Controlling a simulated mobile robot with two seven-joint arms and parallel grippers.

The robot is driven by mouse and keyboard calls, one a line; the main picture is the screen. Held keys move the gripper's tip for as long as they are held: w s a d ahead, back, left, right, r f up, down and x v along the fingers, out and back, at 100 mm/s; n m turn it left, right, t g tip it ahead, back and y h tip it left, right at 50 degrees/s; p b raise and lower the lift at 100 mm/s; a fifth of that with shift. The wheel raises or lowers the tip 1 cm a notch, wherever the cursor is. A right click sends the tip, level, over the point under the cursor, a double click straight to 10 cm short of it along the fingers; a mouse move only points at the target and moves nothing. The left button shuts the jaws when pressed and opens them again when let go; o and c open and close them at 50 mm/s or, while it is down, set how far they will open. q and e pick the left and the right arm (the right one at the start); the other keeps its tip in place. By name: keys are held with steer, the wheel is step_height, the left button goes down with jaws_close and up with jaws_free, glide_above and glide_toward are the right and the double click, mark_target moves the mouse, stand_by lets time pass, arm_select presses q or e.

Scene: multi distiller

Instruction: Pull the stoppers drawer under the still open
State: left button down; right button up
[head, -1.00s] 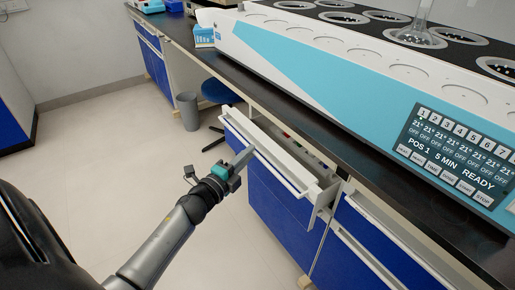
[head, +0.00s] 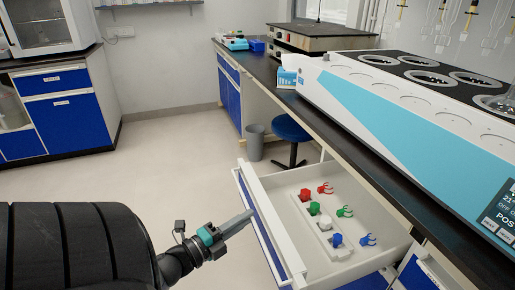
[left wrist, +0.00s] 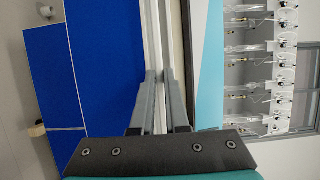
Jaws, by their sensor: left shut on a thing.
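The stoppers drawer (head: 375,212) under the still (head: 395,115) stands well open, with its white inside in full view. Red (head: 326,187), green (head: 345,211) and blue (head: 368,240) stoppers lie in it, some in a white holder strip (head: 309,225). My left gripper (head: 250,213) is at the drawer's front and is shut on its handle. In the left wrist view the two fingers (left wrist: 159,74) close on a pale bar that runs along the blue drawer fronts. My right gripper is in neither view.
The dark bench top (head: 352,140) runs above the drawer. A blue stool (head: 290,128) and a grey bin (head: 254,143) stand beyond it. A blue-fronted cabinet (head: 62,110) is at the left. The floor (head: 185,165) between is clear.

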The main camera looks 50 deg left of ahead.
arm_select(q)
steer(key=shift+s+a, duration=0.15)
steer(key=shift+s, duration=0.15)
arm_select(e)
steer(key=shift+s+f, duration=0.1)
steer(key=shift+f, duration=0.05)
arm_select(q)
steer(key=c, duration=0.9)
jaws_free()
steer(key=s+p, duration=0.2)
steer(key=s, duration=1.3)
steer(key=shift+s+p, duration=0.15)
steer(key=shift+p, duration=0.25)
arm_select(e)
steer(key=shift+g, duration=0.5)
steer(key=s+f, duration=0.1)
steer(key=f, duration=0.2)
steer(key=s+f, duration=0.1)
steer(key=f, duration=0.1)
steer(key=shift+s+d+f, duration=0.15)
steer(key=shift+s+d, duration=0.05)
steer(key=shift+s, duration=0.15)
